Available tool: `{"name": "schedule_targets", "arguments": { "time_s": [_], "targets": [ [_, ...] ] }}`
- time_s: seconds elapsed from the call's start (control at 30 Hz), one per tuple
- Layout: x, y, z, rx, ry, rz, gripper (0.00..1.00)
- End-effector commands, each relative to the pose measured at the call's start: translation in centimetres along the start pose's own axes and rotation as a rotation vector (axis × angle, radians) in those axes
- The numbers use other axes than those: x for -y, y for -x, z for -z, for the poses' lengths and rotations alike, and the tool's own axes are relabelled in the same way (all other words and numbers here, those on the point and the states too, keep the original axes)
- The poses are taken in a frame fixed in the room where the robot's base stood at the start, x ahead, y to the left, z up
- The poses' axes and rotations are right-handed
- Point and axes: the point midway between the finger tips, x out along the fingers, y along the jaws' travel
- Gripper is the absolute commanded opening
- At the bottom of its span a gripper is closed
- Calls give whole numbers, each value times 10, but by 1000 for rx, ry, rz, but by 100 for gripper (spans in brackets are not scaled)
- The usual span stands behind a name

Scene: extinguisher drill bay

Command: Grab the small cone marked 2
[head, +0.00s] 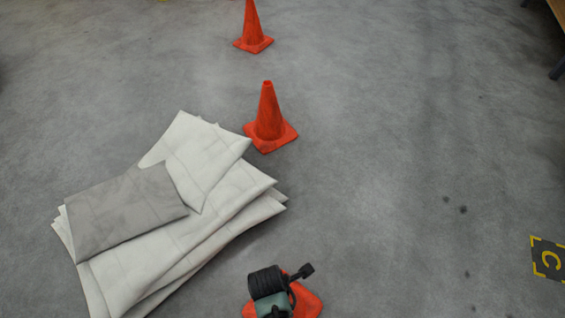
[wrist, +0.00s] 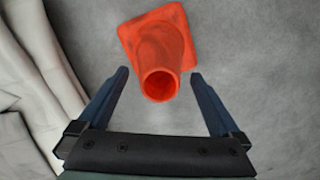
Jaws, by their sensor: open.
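Three small orange cones stand in a line on the floor in the head view: a far cone (head: 253,28), a middle cone (head: 269,120) and a near cone (head: 310,304). No number is readable on any of them, so I cannot tell which is marked 2. My gripper (head: 275,291) is above the near cone and hides most of it; parts of its square base show. In the wrist view, my gripper (wrist: 160,74) is open, with one finger on each side of a cone's open top (wrist: 160,84). Gaps show between the cone and both fingers.
A pile of pale folded blankets (head: 150,262) with a grey one (head: 125,207) on top lies left of the near cones; it also edges the wrist view (wrist: 30,70). A black and yellow "C" floor marker (head: 549,260) is at right. The right floor is mostly clear.

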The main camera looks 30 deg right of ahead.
Motion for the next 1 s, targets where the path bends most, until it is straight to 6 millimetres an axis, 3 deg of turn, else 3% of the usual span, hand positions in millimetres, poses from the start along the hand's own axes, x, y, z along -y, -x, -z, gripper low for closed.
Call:
{"name": "schedule_targets", "arguments": {
  "time_s": [0.03,0.13,0.43,0.9,1.0],
  "targets": [
    [-1,-13,0,0,-2,0,100],
    [0,-25,0,0,-1,0,100],
    [0,-26,0,-1,0,0,98],
    [0,-26,0,-1,-1,0,14],
    [0,-26,0,-1,-1,0,0]
  ]
}}
